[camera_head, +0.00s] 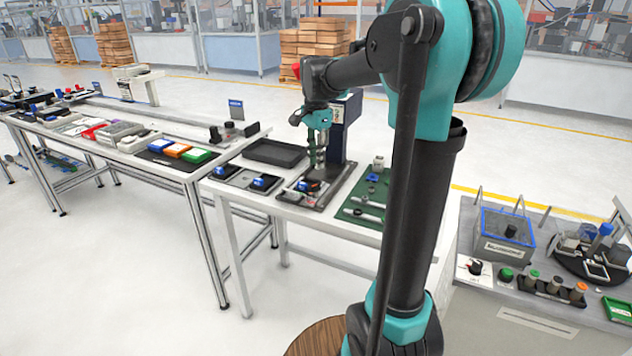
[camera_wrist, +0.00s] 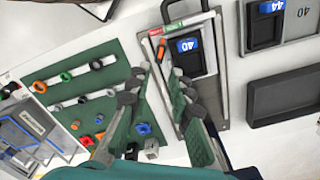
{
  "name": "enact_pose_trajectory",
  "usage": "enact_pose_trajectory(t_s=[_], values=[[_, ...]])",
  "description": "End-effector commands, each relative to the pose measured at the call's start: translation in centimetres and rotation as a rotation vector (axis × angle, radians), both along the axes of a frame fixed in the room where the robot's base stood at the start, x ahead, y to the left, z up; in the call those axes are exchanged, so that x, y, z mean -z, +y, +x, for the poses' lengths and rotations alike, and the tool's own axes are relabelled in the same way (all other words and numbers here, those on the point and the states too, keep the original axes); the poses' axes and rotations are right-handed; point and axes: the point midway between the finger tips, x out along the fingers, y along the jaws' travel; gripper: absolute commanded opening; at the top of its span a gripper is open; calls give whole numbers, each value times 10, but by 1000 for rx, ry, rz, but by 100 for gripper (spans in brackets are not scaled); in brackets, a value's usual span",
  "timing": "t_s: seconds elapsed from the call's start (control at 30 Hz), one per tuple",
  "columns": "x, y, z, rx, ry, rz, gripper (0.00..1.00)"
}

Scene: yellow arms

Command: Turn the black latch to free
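My gripper (camera_head: 318,152) hangs above the near table's fixture plate (camera_head: 325,197), beside a dark upright stand (camera_head: 345,128). In the wrist view my gripper (camera_wrist: 157,92) has its green fingers apart, with nothing between them. Beside this block is a small dark piece with an orange-red part (camera_wrist: 161,50), close to a red and green strip (camera_wrist: 176,27). It may be the black latch; its exact shape and turn are too small to tell. The gripper appears apart from it.
A green board (camera_head: 365,205) with rods and rings lies beside the fixture. A black tray (camera_head: 274,153) and blue-labelled blocks (camera_head: 264,183) are on the other side. A blue-rimmed box (camera_head: 503,232) and a black knob on a white panel (camera_head: 475,268) stand on the right bench.

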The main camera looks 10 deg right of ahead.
Motion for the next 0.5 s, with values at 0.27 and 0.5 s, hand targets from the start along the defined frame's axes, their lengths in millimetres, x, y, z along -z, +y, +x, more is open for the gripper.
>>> enact_pose_trajectory(t_s=[0.27,0.5], values=[[53,0,0,0,0,0,21],[78,0,0,0,0,0,21]])
